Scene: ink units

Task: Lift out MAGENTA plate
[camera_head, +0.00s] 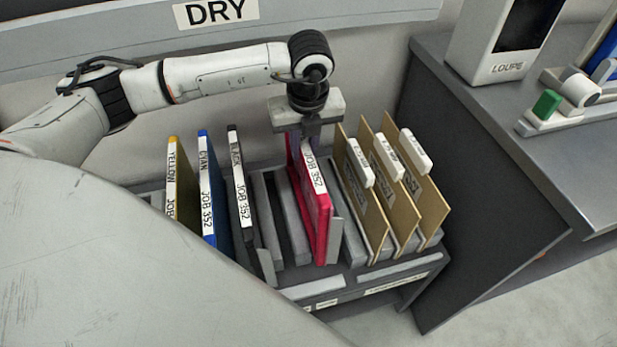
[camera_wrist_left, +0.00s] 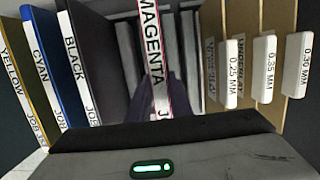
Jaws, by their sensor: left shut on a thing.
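The magenta plate (camera_head: 321,220) stands upright in the slotted rack (camera_head: 300,291), with a white label reading JOB 352 on its edge. In the left wrist view its label (camera_wrist_left: 155,60) reads MAGENTA, and the plate is straight ahead of the gripper. My left gripper (camera_head: 308,135) comes down from above and is shut on the plate's upper back part. The fingers are mostly hidden by the plate and the gripper body. Whether the plate's lower edge is clear of its slot cannot be told. My right gripper is not in view.
Yellow (camera_head: 172,180), cyan (camera_head: 207,190) and black (camera_head: 240,195) plates stand to the left, with empty slots between black and magenta. Several tan underlay sheets (camera_head: 432,200) with white tabs stand close on the right. A grey counter (camera_head: 500,110) with a LOUPE box is farther right.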

